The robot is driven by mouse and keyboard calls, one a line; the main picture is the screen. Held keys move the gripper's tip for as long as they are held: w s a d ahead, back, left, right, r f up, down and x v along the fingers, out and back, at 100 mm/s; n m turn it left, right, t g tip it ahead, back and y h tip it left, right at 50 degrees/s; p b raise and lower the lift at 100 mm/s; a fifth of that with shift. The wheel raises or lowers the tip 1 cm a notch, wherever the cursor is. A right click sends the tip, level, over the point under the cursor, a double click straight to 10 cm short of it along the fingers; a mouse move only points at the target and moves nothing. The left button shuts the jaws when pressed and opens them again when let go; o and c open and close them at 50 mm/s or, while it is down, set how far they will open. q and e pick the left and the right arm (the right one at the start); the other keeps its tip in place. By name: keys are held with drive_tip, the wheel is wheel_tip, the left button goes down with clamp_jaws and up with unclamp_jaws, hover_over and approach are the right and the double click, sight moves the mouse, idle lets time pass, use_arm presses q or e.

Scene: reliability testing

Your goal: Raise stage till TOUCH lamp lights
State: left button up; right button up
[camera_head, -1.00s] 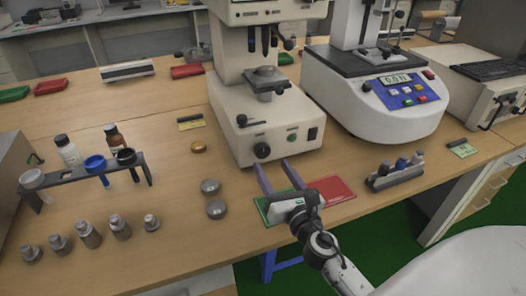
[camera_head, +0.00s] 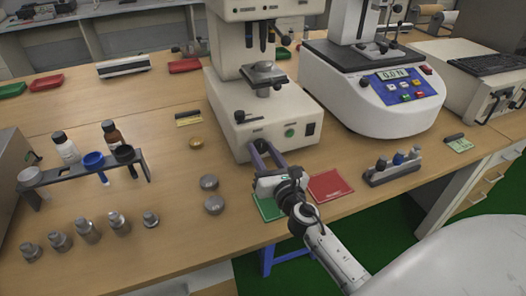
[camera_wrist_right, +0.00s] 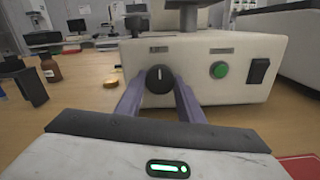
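My left gripper is out of view.
A green mat (camera_head: 268,207) and a red mat (camera_head: 330,186) lie below my right gripper. A second machine with a display (camera_head: 394,75) stands right. Metal domes (camera_head: 209,182), a vial rack (camera_head: 75,172) and several metal weights (camera_head: 87,230) are left.

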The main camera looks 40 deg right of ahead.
drive_tip(key=shift+m, duration=0.3)
drive_tip(key=m, duration=0.2)
drive_tip(key=shift+m+b, duration=0.3)
drive_tip(key=shift+b, duration=0.05)
drive_tip(key=m, duration=0.6)
drive_tip(key=shift+m+b, duration=0.3)
drive_tip(key=m, duration=0.3)
drive_tip(key=shift+r+m, duration=0.1)
drive_tip(key=shift+m, duration=0.2)
drive_tip(key=m, duration=0.3)
drive_tip(key=shift+p, duration=0.3)
drive_tip(key=m, duration=0.2)
drive_tip(key=shift+m, duration=0.4)
drive_tip(key=shift+p, duration=0.3)
drive_tip(key=shift+m, duration=0.4)
